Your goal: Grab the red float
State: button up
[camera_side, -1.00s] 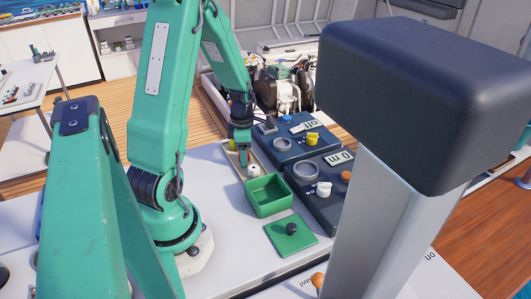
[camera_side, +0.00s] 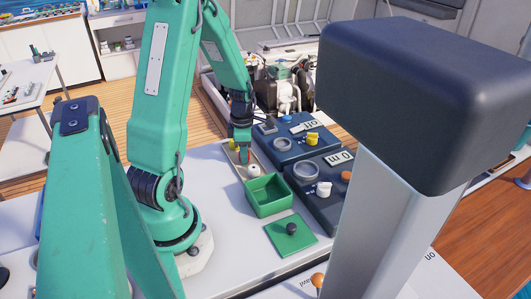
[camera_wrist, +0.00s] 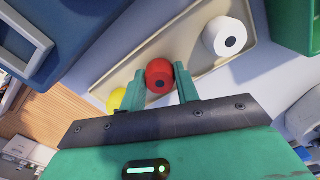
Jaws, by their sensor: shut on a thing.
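The red float (camera_wrist: 158,74) is a round red piece with a dark centre, lying in the long cream tray (camera_wrist: 192,48). In the wrist view it sits between the two fingers of my gripper (camera_wrist: 162,84), which is shut on it. In the side view my gripper (camera_side: 242,155) reaches down into the tray, and the float is mostly hidden there. A white float (camera_wrist: 230,41) with a dark centre lies farther along the tray. A yellow float (camera_wrist: 115,99) is on the other side, partly hidden behind a finger.
An open green box (camera_side: 267,196) stands beside the tray, with a green lid (camera_side: 291,237) with a dark knob in front. A grey post blocks the right foreground.

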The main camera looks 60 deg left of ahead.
jog(key=shift+r, duration=0.5)
notch_tip(320, 180, up, 3)
jog(key=shift+f, duration=0.1)
jog(key=w+d+r, duration=0.2)
jog(key=d+r, duration=0.5)
jog(key=d, duration=0.4)
jog(key=shift+d, duration=0.3)
